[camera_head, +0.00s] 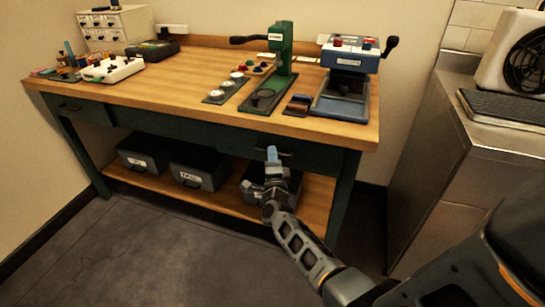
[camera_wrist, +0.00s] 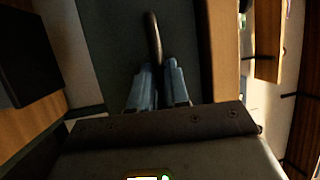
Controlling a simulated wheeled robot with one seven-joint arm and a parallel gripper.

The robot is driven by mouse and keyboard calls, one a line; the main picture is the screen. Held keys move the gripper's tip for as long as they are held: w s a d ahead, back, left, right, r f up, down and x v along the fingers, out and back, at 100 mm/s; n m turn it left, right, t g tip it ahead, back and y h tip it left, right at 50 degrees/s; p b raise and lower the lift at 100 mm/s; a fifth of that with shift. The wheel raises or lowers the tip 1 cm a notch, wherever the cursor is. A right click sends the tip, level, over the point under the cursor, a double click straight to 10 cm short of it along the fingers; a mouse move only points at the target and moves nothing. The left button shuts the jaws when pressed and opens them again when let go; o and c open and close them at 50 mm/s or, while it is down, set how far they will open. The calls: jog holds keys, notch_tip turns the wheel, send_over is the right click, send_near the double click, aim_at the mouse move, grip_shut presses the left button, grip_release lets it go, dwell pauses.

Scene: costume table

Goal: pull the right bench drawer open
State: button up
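The right bench drawer (camera_head: 240,143) is a dark green front under the wooden top, and it looks flush with the bench frame. Its dark handle (camera_head: 287,153) is partly hidden by my gripper (camera_head: 272,154). In the wrist view the handle (camera_wrist: 153,35) is a curved bar running down the dark green drawer front (camera_wrist: 110,35). Its lower end passes between the two blue fingertips of my gripper (camera_wrist: 159,68). The gap between the fingers is narrow, about the bar's width, so they appear shut on the handle.
The bench top (camera_head: 185,75) carries a green press (camera_head: 282,55), a blue machine (camera_head: 348,75) and small parts. Grey bins (camera_head: 198,166) stand on the lower shelf. A metal cabinet (camera_head: 455,170) stands at the right. The floor (camera_head: 130,235) in front is clear.

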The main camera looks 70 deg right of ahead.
grip_shut()
jog(key=s+a+p, duration=0.1)
jog(key=a+p, duration=0.3)
jog(key=a, duration=1.4)
jog(key=shift+s, duration=0.2)
jog(key=shift+o, duration=2.3)
grip_release()
